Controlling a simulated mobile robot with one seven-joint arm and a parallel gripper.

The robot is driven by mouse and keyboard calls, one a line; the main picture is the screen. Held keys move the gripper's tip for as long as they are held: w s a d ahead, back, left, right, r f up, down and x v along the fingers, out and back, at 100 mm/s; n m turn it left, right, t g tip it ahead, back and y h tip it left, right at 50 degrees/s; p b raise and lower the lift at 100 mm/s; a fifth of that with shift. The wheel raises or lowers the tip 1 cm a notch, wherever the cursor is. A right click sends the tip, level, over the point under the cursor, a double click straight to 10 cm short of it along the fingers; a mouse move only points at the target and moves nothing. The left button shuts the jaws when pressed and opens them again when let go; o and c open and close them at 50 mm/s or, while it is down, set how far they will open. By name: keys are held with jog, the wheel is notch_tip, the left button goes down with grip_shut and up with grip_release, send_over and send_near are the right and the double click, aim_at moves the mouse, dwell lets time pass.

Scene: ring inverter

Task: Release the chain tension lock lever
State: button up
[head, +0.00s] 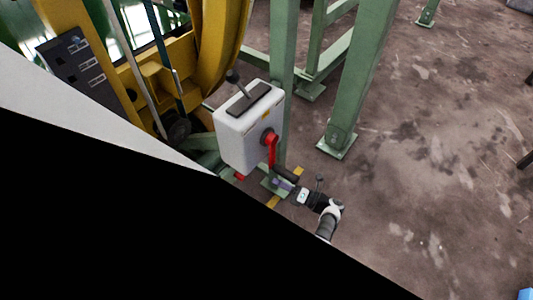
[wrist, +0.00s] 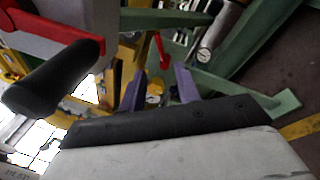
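A white box (head: 248,128) on a green post has a red lever (head: 271,150) on its right side, pointing down to a black grip (head: 286,174). In the wrist view, this black grip (wrist: 55,78) and part of the red arm (wrist: 40,38) are large at the left. A smaller red lever (wrist: 162,50) shows farther off, and a red part (head: 239,177) shows below the box. I cannot tell which is the chain tension lock lever. My gripper (head: 281,184) is beside and below the black grip. Its two fingers (wrist: 160,88) are apart, with nothing seen held between them.
A black-knobbed lever (head: 235,80) stands on the box top. A yellow wheel frame (head: 222,45) is behind it at the left. Green posts (head: 358,75) stand behind and right. The concrete floor (head: 440,150) at the right is mostly free.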

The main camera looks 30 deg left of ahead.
jog(key=shift+w+d+f, duration=0.1)
jog(key=shift+d+f, duration=0.05)
jog(key=shift+d, duration=1.1)
